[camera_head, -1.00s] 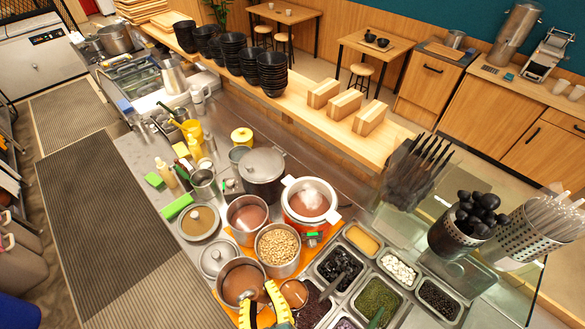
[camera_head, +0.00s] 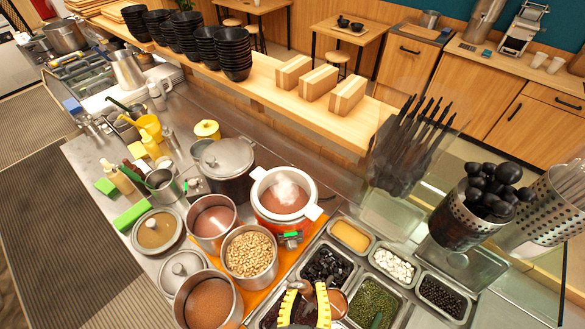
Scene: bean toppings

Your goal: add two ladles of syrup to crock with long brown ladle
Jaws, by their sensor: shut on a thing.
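My gripper (camera_head: 306,292) has yellow fingers and is at the bottom edge, over the topping trays. It is shut on what appears to be the brown ladle; the handle is mostly hidden by the fingers. The ladle's round bowl (camera_head: 337,304) shows right of the fingers, with brown liquid in it. The crock (camera_head: 262,213), a red pot with a white rim and steaming brown contents, stands up and left of my gripper. Pots of brown contents stand at the left (camera_head: 213,220) and bottom left (camera_head: 209,303); I cannot tell which holds syrup.
A pot of beans (camera_head: 249,254) stands between the brown pots and the trays. A lidded pot (camera_head: 227,164) is behind. Topping trays (camera_head: 352,237) fill the lower right. The wooden shelf (camera_head: 365,132) behind holds stacked black bowls.

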